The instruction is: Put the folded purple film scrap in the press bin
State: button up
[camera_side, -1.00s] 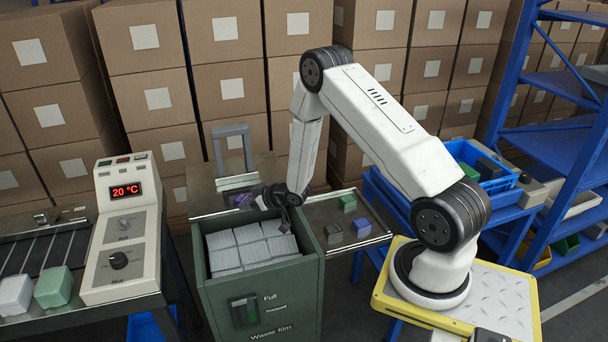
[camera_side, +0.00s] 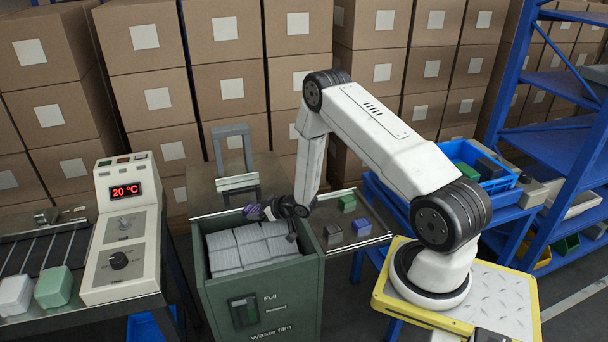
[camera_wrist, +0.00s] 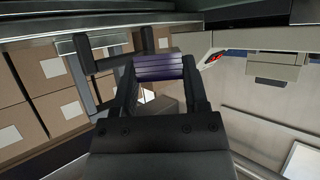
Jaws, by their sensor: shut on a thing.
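The folded purple film scrap (camera_wrist: 159,67) is a small, dark purple, layered block. In the wrist view my gripper (camera_wrist: 160,78) is shut on it, with one finger at each side. The bin is open at the top and lettered "Waste film". It is filled with several pale white blocks (camera_side: 238,250) below its rim. The scrap is above these blocks; whether it touches anything is hard to tell.
A metal tray (camera_side: 368,210) right of the bin holds small green, blue and dark blocks. A grey frame (camera_side: 232,150) stands behind the bin. A control panel reading 20 °C (camera_side: 127,230) stands to the left. Blue shelving (camera_side: 555,145) is at the right.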

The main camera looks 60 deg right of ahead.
jog(key=shift+f, duration=1.85)
jog(key=o, duration=1.3)
jog(key=shift+s, duration=0.1)
jog(key=v, duration=0.7)
jog(key=shift+s+r, duration=0.15)
jog(key=shift+s, duration=0.15)
jog(key=shift+r, duration=0.1)
